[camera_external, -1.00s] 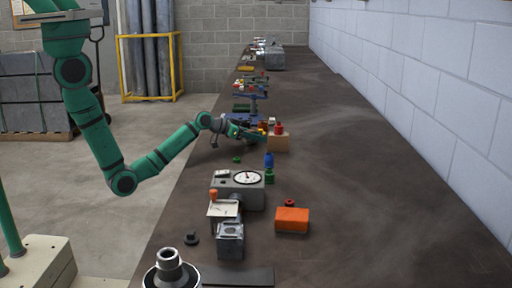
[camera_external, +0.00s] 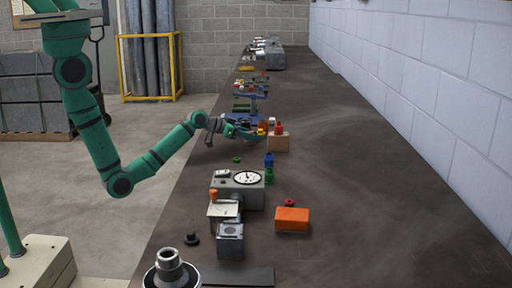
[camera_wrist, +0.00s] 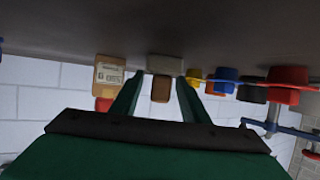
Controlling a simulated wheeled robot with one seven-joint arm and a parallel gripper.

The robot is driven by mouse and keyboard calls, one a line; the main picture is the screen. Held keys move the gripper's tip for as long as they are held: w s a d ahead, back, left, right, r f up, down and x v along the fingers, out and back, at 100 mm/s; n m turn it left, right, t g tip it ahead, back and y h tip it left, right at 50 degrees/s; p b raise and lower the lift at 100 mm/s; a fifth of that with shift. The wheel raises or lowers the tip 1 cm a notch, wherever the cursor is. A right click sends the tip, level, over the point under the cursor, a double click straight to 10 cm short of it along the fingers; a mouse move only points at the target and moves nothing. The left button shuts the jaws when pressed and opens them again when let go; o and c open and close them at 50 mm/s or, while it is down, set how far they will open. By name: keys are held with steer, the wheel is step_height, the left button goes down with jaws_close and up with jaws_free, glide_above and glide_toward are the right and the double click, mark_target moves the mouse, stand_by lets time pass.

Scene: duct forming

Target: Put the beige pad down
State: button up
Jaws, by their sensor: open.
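The beige pad (camera_wrist: 164,64) shows in the wrist view, against the dark bench top and between my fingers. That view is upside down, with the bench at the top. A small brown block (camera_wrist: 160,89) shows directly below the pad in the picture; I cannot tell whether it rests on it. My gripper (camera_wrist: 161,78) is open, one finger on each side of the pad, with gaps visible. In the external view my gripper (camera_external: 258,134) is low over the bench, beside the tan box. The pad cannot be made out clearly there.
The tan box (camera_external: 278,142) with a red top stands just right of my gripper; its labelled face shows in the wrist view (camera_wrist: 108,75). Yellow, blue, black and red parts crowd the other side. A grey gauge box (camera_external: 237,190) stands nearer. The bench's right side (camera_external: 370,180) is clear.

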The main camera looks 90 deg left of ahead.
steer(key=v, duration=1)
steer(key=shift+w, duration=0.1)
steer(key=shift+d, duration=0.1)
